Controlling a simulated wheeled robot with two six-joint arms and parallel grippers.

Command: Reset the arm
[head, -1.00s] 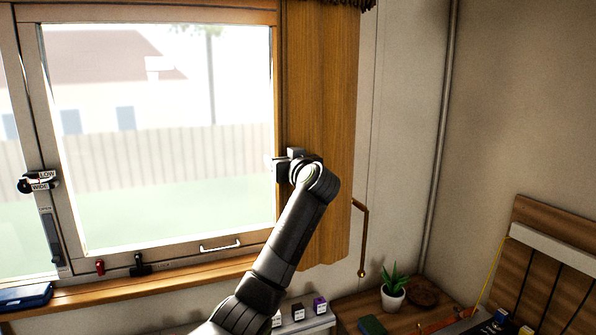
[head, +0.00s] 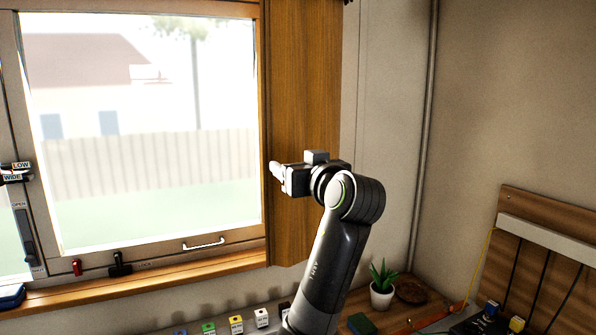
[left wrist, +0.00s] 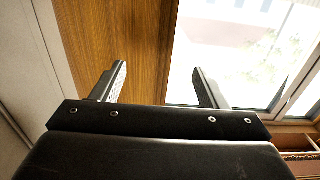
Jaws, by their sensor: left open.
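My left gripper (head: 277,171) is raised in front of the wooden panel (head: 303,100) beside the window, pointing left in the head view. The left wrist view shows its two fingers (left wrist: 159,77) spread apart with nothing between them. The wooden panel (left wrist: 140,30) and the window (left wrist: 240,45) lie beyond the fingers in that view. My right gripper is in neither view.
Several small coloured cubes (head: 236,323) stand in a row below the sill. A potted plant (head: 382,286) sits on the wooden surface at lower right. The air around the gripper looks clear.

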